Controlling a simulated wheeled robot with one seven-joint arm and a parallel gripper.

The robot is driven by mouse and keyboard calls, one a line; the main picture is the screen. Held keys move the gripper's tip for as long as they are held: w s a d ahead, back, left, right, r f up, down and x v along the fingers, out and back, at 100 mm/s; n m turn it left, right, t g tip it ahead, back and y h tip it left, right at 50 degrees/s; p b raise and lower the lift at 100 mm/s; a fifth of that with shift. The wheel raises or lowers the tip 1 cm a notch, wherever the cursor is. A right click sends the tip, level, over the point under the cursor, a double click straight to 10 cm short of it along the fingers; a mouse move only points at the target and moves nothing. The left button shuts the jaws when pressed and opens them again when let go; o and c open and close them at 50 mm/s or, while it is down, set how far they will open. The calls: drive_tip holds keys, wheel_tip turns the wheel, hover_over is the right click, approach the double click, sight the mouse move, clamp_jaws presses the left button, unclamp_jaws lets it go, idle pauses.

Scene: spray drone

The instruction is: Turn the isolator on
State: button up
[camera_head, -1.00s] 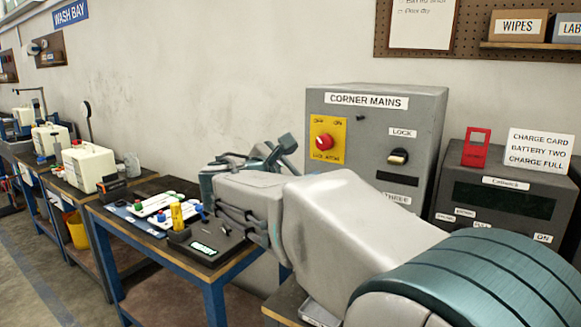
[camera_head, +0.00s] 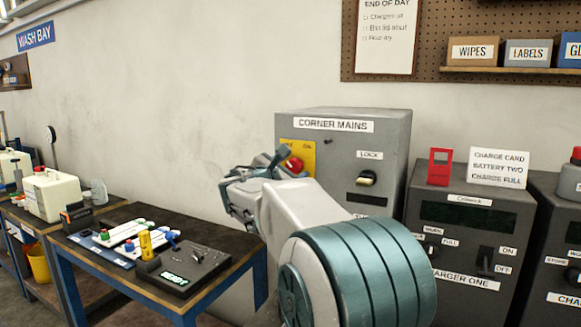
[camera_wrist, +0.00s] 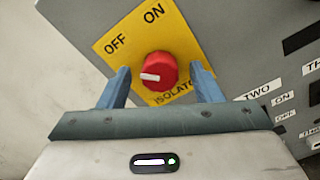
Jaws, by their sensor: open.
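The isolator is a round red knob (camera_wrist: 158,70) with a white mark, on a yellow plate (camera_wrist: 187,38) lettered OFF and ON. In the wrist view the mark lies to the left of the knob's middle, on the OFF side. The knob also shows in the head view (camera_head: 293,165), on the grey CORNER MAINS box (camera_head: 395,130), partly behind my gripper. My gripper (camera_wrist: 160,69) is open, with a blue finger on either side of the knob in the wrist picture. I cannot tell whether the fingers touch it.
A LOCK switch (camera_head: 367,178) is right of the knob on the same box. A charger (camera_head: 462,210) with a red tag (camera_head: 440,167) and a white card (camera_head: 499,167) stands further right.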

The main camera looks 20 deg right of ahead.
drive_tip(key=shift+w+d, duration=0.2)
drive_tip(key=shift+d, duration=0.1)
drive_tip(key=c, duration=1)
